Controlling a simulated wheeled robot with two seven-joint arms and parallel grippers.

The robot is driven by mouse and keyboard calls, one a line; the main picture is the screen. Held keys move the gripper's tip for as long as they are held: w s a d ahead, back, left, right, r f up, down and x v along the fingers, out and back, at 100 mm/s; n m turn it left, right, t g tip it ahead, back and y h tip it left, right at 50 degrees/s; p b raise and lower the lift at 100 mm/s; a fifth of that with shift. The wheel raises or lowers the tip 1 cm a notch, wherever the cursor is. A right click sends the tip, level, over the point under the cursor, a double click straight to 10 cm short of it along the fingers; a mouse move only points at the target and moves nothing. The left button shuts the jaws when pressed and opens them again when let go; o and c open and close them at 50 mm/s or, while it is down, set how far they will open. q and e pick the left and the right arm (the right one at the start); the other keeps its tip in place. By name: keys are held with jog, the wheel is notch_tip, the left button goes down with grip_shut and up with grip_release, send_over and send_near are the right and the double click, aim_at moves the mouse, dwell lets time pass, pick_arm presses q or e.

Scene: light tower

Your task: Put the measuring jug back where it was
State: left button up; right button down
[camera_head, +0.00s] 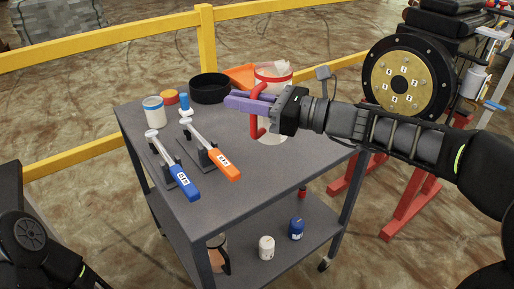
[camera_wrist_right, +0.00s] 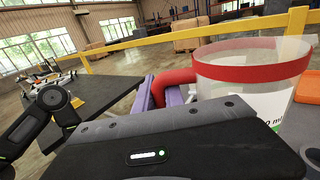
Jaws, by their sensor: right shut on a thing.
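The measuring jug (camera_head: 273,78) is clear-walled with a red rim band and a red handle. My right gripper (camera_head: 243,103) has purple fingers shut on the red handle. The jug is about upright at the far right part of the grey cart top (camera_head: 225,193); the gripper hides its middle, and I cannot tell whether its base touches the top. In the right wrist view the jug (camera_wrist_right: 250,68) fills the right side, its handle (camera_wrist_right: 176,82) between the purple fingers. My left arm shows at the lower left of the head view, but its gripper is out of frame.
A black round dish (camera_head: 209,88), an orange item (camera_head: 241,76), a white jar (camera_head: 154,112) and blue-handled (camera_head: 181,182) and orange-handled (camera_head: 223,163) torque wrenches stand on the top. Bottles (camera_head: 266,247) are on the lower shelf. A flanged wheel (camera_head: 408,80) stands right. The front right top is clear.

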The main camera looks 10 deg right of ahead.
aim_at(256, 136)
jog(key=shift+f+b, duration=0.3)
jog(key=shift+f, duration=1.45)
jog(key=shift+f+b, duration=0.65)
jog(key=shift+f, duration=1.85)
jog(key=c, duration=1.4)
grip_release()
jog(key=shift+f, duration=0.1)
jog(key=shift+c, duration=0.2)
jog(key=p+v, duration=0.1)
jog(key=v, duration=1.1)
